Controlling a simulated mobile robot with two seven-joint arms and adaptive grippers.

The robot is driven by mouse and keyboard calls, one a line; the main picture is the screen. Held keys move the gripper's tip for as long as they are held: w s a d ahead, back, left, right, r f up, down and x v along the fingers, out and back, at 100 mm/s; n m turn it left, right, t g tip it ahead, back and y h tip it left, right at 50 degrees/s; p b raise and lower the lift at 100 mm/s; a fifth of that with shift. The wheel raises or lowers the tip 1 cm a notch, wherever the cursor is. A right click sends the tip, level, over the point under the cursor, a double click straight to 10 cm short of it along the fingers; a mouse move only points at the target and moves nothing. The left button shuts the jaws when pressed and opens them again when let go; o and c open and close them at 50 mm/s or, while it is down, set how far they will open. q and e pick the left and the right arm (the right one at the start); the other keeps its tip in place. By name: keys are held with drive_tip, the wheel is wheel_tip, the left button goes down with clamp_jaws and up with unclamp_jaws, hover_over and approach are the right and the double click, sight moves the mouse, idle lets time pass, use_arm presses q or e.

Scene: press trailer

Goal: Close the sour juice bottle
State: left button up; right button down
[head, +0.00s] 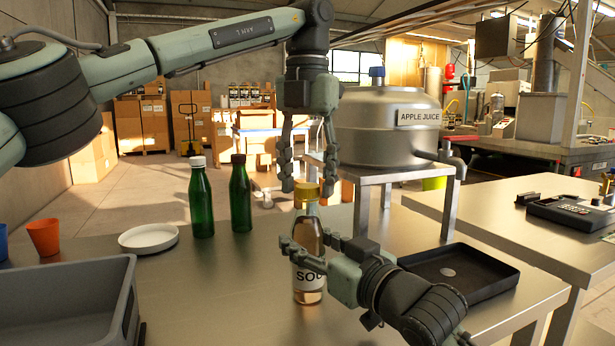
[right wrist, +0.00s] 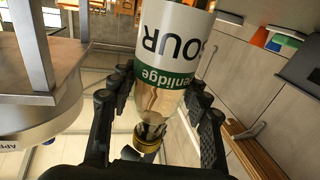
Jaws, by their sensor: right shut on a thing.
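The sour juice bottle (head: 307,276) is clear with amber liquid, a white label and a gold cap (head: 306,191). It stands upright at the table's middle. My right gripper (head: 310,250) is shut around its body from the right. In the right wrist view the bottle's label (right wrist: 177,45) appears upside down between my fingers, and the gold cap (right wrist: 143,142) is at the neck end. I cannot tell whether the cap is fully seated. My left gripper (head: 308,180) points down above the bottle, its fingers apart on either side of the cap.
Two green bottles (head: 201,205) (head: 240,198) and a white plate (head: 148,238) stand left of the bottle. A grey bin (head: 126,300) and orange cup (head: 44,238) are at far left. A black tray (head: 490,283) lies right, beside my right arm. The apple juice tank (head: 385,125) stands behind.

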use_arm(q)
drive_tip(key=shift+o, duration=0.3)
drive_tip(key=shift+r, duration=0.1)
drive_tip(key=shift+r, duration=3.7)
use_arm(e)
drive_tip(key=c, duration=0.6)
unclamp_jaws()
drive_tip(key=shift+c, duration=0.2)
drive_tip(key=v, duration=1.2)
